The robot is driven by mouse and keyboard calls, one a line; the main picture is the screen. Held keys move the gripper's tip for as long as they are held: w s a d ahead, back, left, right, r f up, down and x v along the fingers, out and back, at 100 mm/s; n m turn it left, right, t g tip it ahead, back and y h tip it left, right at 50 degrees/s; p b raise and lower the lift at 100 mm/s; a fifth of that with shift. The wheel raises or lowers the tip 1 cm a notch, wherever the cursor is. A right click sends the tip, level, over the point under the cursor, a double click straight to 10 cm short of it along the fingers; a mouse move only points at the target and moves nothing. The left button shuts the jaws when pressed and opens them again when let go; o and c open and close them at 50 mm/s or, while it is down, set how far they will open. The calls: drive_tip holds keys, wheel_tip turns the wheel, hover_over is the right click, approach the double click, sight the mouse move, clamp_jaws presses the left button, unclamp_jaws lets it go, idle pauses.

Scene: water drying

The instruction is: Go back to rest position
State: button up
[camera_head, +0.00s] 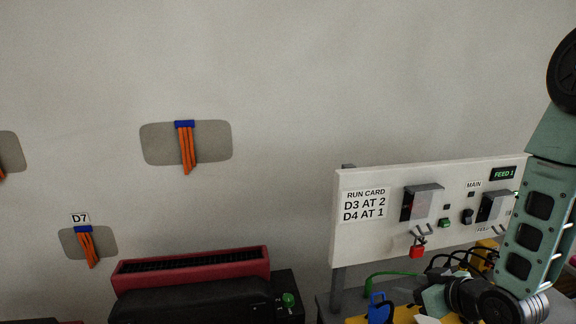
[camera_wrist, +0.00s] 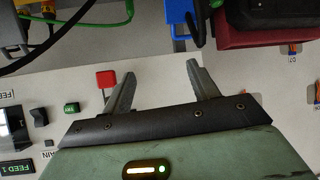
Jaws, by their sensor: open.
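My gripper (camera_wrist: 161,76) is open in the wrist view, with its two fingers apart and nothing between them. In the head view my gripper (camera_head: 428,300) is low at the right, below the white panel (camera_head: 372,182), and partly cut off by the bottom edge. My arm comes down along the right side to it. A red padlock (camera_head: 417,252) hangs on a hook under the left switch of the panel. It also shows in the wrist view (camera_wrist: 107,79), close to the left finger. A blue lock-like piece (camera_head: 378,308) stands left of my gripper.
A dark machine with a red top (camera_head: 190,268) stands at the lower middle. A green cable (camera_head: 390,274) and black cables run below the panel. Orange strips hang on the wall (camera_head: 186,150) at the left. The wall area above the panel is clear.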

drive_tip(key=s+a+r+n+g+b, duration=0.1)
drive_tip(key=s+a+g+b, duration=0.1)
drive_tip(key=s+a+g, duration=0.45)
drive_tip(key=s+a+r+n+g+h+b, duration=0.1)
drive_tip(key=s+a+r+g, duration=0.1)
drive_tip(key=s, duration=0.8)
drive_tip(key=s+a+r+g+h+b, duration=0.1)
drive_tip(key=s+a+r, duration=0.3)
drive_tip(key=s, duration=0.5)
drive_tip(key=shift+s+a+r+n+g+h+b, duration=0.15)
drive_tip(key=shift+s+a+n+g+h+b, duration=0.25)
drive_tip(key=shift+a+h, duration=0.4)
drive_tip(key=shift+a, duration=0.1)
